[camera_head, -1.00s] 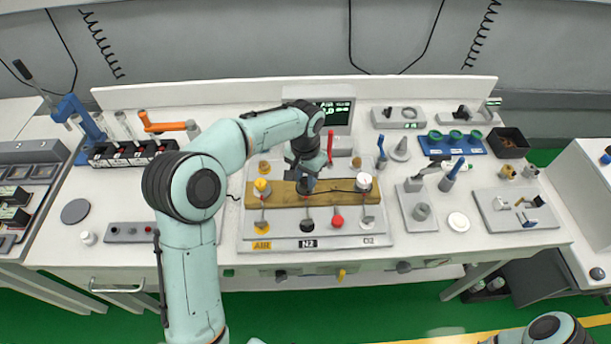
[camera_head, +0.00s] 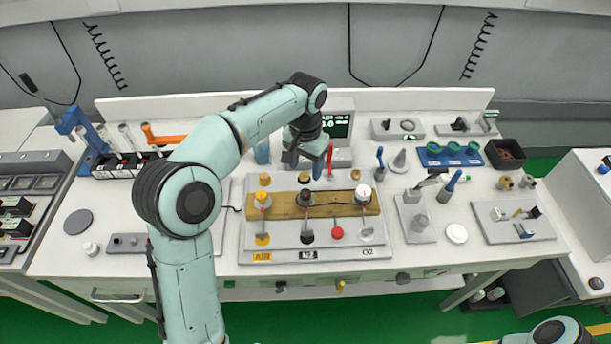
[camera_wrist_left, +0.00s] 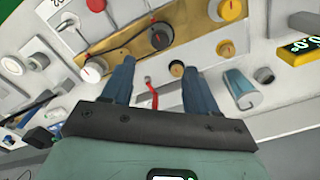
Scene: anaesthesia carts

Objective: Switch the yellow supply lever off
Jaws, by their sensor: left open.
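A lever with a yellow knob (camera_head: 263,240) stands at the left of the grey gas panel (camera_head: 400,247), above the yellow AIR label. That regulator also shows at the top of the left wrist view (camera_wrist_left: 229,10). A second small yellow handle (camera_head: 341,286) sits on the table's front face. My left gripper (camera_head: 317,168) is open and empty, behind the black N2 regulator (camera_head: 306,198), which also shows beyond the fingertips in the left wrist view (camera_wrist_left: 160,36). My right gripper is outside the views.
Black (camera_head: 307,237), red (camera_head: 337,233) and white (camera_head: 367,232) lever knobs stand in a row right of the yellow one. A lever stand (camera_head: 416,222) is to the right.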

